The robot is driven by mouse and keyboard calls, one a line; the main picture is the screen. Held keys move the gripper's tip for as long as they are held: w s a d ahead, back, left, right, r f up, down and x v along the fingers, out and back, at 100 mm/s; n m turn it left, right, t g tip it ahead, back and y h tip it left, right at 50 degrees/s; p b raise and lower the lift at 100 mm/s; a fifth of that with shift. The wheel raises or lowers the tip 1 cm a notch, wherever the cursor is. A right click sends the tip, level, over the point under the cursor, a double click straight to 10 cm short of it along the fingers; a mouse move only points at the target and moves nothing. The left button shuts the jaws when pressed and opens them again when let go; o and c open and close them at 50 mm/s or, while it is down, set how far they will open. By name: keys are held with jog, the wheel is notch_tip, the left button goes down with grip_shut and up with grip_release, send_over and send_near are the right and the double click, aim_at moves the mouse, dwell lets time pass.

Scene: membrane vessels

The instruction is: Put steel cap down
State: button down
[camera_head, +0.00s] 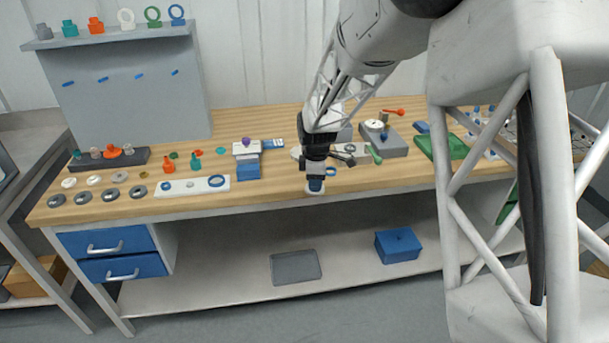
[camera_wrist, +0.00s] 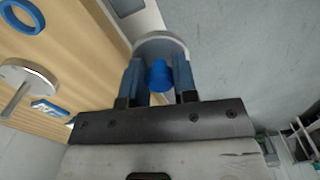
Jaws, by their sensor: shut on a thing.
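My gripper (camera_head: 315,180) hangs at the front edge of the wooden bench, right of centre in the camera_head view. In the camera_wrist view its two blue fingers (camera_wrist: 158,80) are shut on the blue knob (camera_wrist: 160,74) of a grey, round, steel-looking cap (camera_wrist: 160,43). The cap's grey disc shows beyond the fingertips, and its underside is hidden. In the camera_head view the cap is small and mostly covered by the gripper. It appears held clear, over or just past the bench edge; its exact height I cannot tell.
On the bench (camera_head: 270,192), a white strip (camera_head: 170,190) with rings, a blue block stack (camera_head: 248,168) and grey rings (camera_head: 110,194) lie left. A blue ring (camera_head: 331,171) and a grey block (camera_head: 392,147) are near my gripper. A metal stemmed disc (camera_wrist: 28,83) shows in the camera_wrist view.

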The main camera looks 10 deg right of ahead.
jog(key=shift+w, duration=0.1)
jog(key=w, duration=0.5)
jog(key=w+f, duration=0.1)
jog(key=w, duration=0.9)
jog(key=shift+w+a+f, duration=0.15)
jog(key=shift+w+f, duration=0.05)
jog(key=shift+w, duration=0.2)
jog(key=shift+f, duration=1.8)
jog(key=shift+f, duration=0.15)
jog(key=c, duration=0.9)
grip_release()
jog(key=shift+r, duration=0.2)
notch_tip(320, 180, up, 12)
